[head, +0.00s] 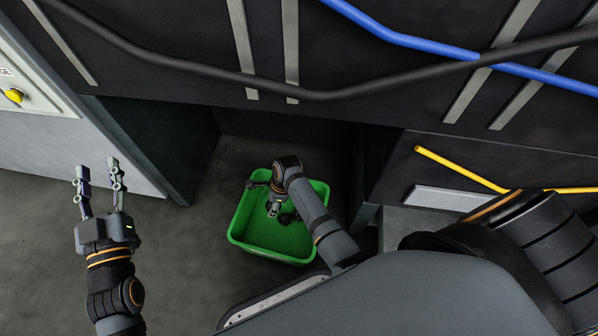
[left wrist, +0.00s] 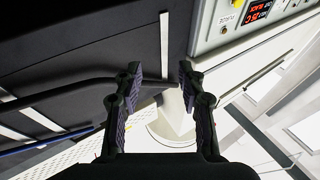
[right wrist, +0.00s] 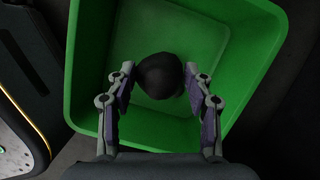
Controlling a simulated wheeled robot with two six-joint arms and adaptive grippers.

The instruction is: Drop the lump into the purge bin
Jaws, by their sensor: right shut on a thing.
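The lump is a dark, rounded piece; in the right wrist view the lump (right wrist: 160,75) sits between the fingertips of my right gripper (right wrist: 161,82). The gripper is shut on it. Behind the lump is the green purge bin (right wrist: 85,70), whose open inside fills much of that view. In the head view the bin (head: 245,215) stands on the floor, and my right gripper (head: 274,207) is over its opening, pointing down. The lump (head: 287,217) shows only in part there. My left gripper (head: 98,168) is open and empty, well left of the bin; its spread fingers also show in the left wrist view (left wrist: 163,78).
A dark gantry wall with a black cable (head: 320,95) and a blue hose (head: 420,42) runs above and behind the bin. A yellow bar (head: 460,170) is at the right. A pale panel with a yellow button (head: 14,95) is at far left. Floor left of the bin is clear.

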